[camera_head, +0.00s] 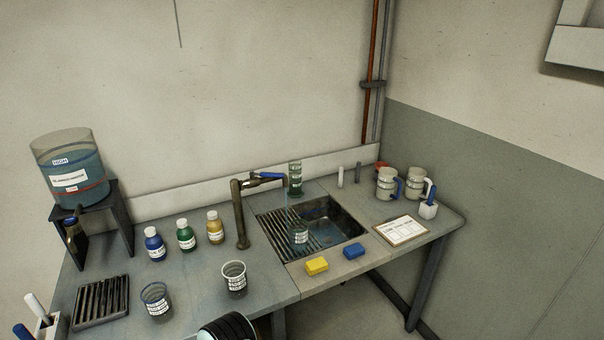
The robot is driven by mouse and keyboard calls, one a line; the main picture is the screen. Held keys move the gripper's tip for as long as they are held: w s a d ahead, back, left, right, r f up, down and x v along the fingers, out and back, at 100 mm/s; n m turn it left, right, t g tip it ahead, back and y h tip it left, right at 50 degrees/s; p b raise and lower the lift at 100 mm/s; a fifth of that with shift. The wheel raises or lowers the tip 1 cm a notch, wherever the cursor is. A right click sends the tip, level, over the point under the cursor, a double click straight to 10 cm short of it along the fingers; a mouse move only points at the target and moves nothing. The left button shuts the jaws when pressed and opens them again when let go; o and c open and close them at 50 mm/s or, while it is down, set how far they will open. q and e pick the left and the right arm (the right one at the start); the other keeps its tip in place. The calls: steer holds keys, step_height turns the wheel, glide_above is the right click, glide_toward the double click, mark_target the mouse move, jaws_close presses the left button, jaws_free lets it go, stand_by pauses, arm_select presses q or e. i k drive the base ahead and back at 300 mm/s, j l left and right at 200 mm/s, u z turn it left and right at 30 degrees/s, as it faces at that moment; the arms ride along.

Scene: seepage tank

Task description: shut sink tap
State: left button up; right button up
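The sink tap (241,215) is a dark bronze pipe that rises from the table at the left of the sink (350,226) and bends over it. Its blue lever (270,176) lies roughly along the top of the spout. A thin bluish stream (287,204) runs down from the spout's end. Under it a clear labelled beaker (298,233) stands on the grate at the sink's left side. How full the beaker is I cannot tell. Neither of my grippers shows.
Blue (154,246), green (186,236) and yellow (215,229) bottles stand left of the tap. Two clear cups (234,279) (157,303) stand in front. A yellow sponge (316,266) and blue sponge (353,252) lie at the sink's front edge. A tank (70,168) stands far left.

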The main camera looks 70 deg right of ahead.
mark_target(252, 172)
steer(key=z, duration=1.75)
